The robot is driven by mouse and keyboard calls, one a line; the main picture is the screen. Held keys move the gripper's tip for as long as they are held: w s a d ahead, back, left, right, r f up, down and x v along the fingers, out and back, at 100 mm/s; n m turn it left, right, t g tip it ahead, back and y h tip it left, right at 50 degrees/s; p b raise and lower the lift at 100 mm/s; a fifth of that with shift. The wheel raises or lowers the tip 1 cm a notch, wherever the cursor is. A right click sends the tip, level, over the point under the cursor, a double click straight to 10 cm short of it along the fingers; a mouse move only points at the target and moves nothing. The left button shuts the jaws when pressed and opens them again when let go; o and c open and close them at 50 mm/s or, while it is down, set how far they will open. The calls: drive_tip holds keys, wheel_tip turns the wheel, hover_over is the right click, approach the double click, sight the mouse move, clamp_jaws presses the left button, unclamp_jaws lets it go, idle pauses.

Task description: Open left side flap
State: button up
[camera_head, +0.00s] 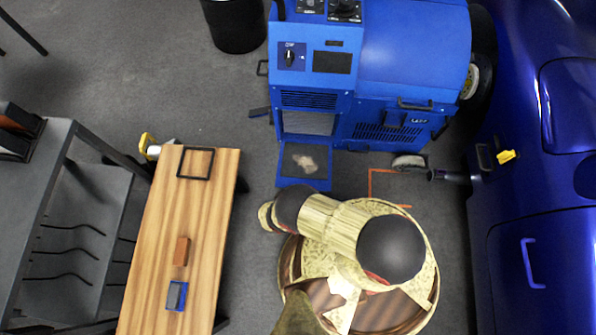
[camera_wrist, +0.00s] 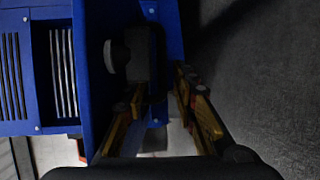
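The blue dynamometer machine (camera_head: 400,55) stands at the top centre of the head view. A small black handle (camera_head: 262,68) and a dark part (camera_head: 260,112) stick out from its left side; I cannot tell for sure which of them belongs to the left side flap. In the wrist view, a black latch-like part with a grey round knob (camera_wrist: 117,56) is on a blue panel (camera_wrist: 172,30). My gripper (camera_wrist: 163,90) is open, its yellow-and-black fingers either side of the black part's lower end. Contact is unclear. The head view does not clearly show my gripper.
A blue front panel (camera_head: 291,179) is folded down below the machine's grille, with a pale lump on it. A wooden bench (camera_head: 205,200) stands at the left, a blue car (camera_head: 530,230) at the right. A black bin (camera_head: 235,25) is at the top. Grey floor lies between.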

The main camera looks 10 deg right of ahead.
drive_tip(key=shift+a, duration=0.15)
drive_tip(key=v, duration=1.1)
drive_tip(key=shift+s+a, duration=0.15)
drive_tip(key=shift+s, duration=0.25)
drive_tip(key=shift+a, duration=0.1)
